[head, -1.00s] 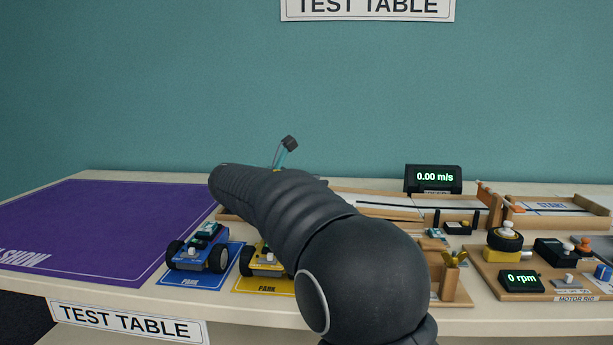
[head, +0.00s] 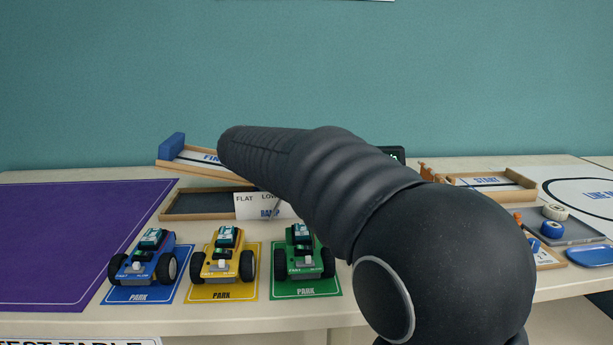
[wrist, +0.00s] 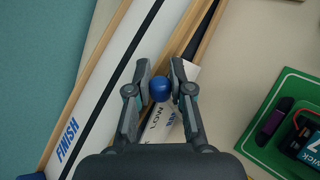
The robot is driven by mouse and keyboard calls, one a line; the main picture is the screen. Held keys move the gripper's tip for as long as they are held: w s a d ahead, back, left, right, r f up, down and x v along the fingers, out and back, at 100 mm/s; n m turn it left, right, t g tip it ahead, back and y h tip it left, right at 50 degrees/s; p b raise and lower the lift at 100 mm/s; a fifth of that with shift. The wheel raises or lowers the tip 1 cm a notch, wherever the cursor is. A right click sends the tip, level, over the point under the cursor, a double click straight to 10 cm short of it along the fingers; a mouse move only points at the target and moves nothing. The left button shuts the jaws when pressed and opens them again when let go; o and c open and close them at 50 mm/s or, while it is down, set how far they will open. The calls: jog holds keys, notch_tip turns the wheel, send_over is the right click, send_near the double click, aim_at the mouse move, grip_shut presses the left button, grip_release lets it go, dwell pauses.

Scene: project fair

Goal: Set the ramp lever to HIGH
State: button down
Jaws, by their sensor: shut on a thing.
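The ramp lever's round blue knob (wrist: 160,90) sits between the fingertips of my gripper (wrist: 160,74) in the wrist view, and my gripper is shut on it. The white scale plate beside it reads LOW and part of RAMP in the wrist view; in the head view this plate (head: 247,207) shows FLAT, part of LOW and RAMP. A HIGH mark is hidden. The ramp track (head: 190,160), marked FINISH, is tilted with its left end raised above a dark tray-like base (head: 205,204). My arm hides the gripper and knob in the head view.
Blue (head: 147,262), yellow (head: 225,260) and green (head: 303,258) cars stand on park mats in front of the ramp. A purple mat (head: 75,240) lies clear at left. The START track (head: 490,185) is at right, with several small parts near it.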

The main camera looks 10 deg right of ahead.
jog(key=shift+f, duration=0.2)
jog(key=c, duration=1)
grip_release()
jog(key=shift+d, duration=0.1)
jog(key=shift+r, duration=0.15)
jog(key=shift+s+a+r, duration=0.15)
jog(key=shift+s+a, duration=0.05)
jog(key=v, duration=1.1)
jog(key=shift+s+r, duration=0.1)
jog(key=shift+s, duration=0.05)
